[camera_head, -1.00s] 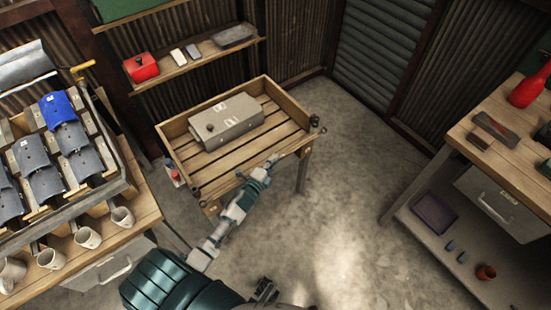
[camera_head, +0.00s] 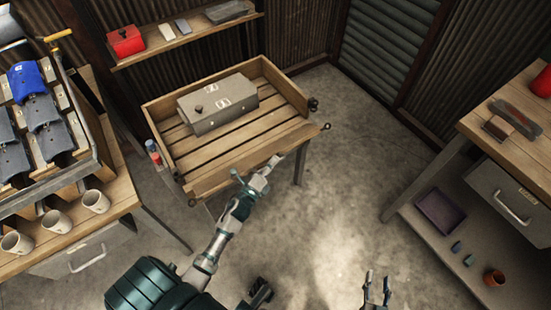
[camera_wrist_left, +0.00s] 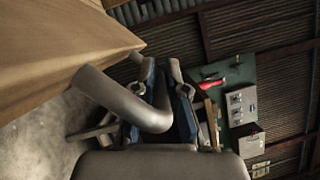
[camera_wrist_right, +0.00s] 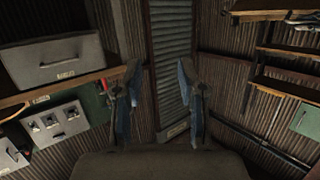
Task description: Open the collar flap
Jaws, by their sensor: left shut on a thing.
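The wooden collar (camera_head: 275,70) stands on a legged stand, with a slatted floor inside. Its front board, the flap (camera_head: 220,180), runs along the near side; I cannot tell how far it is tilted. My left gripper (camera_head: 272,163) is at the outer face of this board. In the left wrist view my left gripper (camera_wrist_left: 160,85) is shut on a grey bent handle (camera_wrist_left: 125,100) beside the wooden board (camera_wrist_left: 60,45). My right gripper (camera_head: 377,282) is low at the right, away from the collar, open and empty. Its spread fingers show in the right wrist view (camera_wrist_right: 160,90).
A grey box (camera_head: 217,103) lies inside the collar. Left is a bench with mugs (camera_head: 57,221) and a rack of dark and blue pieces (camera_head: 40,110). A shelf (camera_head: 190,38) hangs behind. Right is another bench (camera_head: 475,125). The floor (camera_head: 350,170) between is clear.

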